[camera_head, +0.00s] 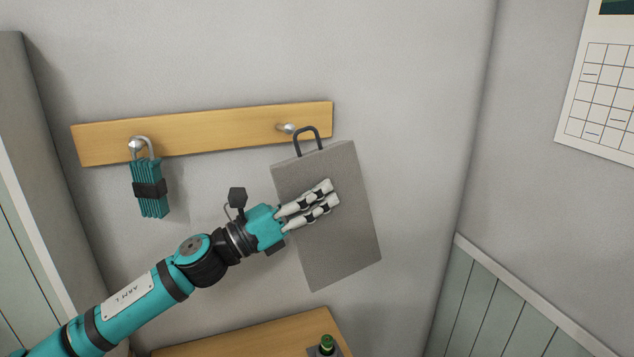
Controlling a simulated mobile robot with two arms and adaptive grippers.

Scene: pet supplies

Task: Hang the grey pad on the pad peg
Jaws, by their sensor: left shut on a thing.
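The grey pad (345,245) is a flat rectangle with a dark wire loop (307,139) at its top edge. It is held up in front of the wall, tilted a little. My left gripper (334,193) is shut on the grey pad, its fingers across the pad's upper middle. The right peg (286,128) on the wooden rail is metal and bare. The loop is close to this peg, just right of it in the picture, and does not show around it. Depth between loop and peg is hard to tell. My right gripper is out of view.
The wooden rail (215,127) is fixed to the wall. A teal bundle with a black band (150,189) hangs on its left peg (136,146). Below is a wooden surface (250,338) with a small green-topped item (327,344). A calendar (600,95) hangs at right.

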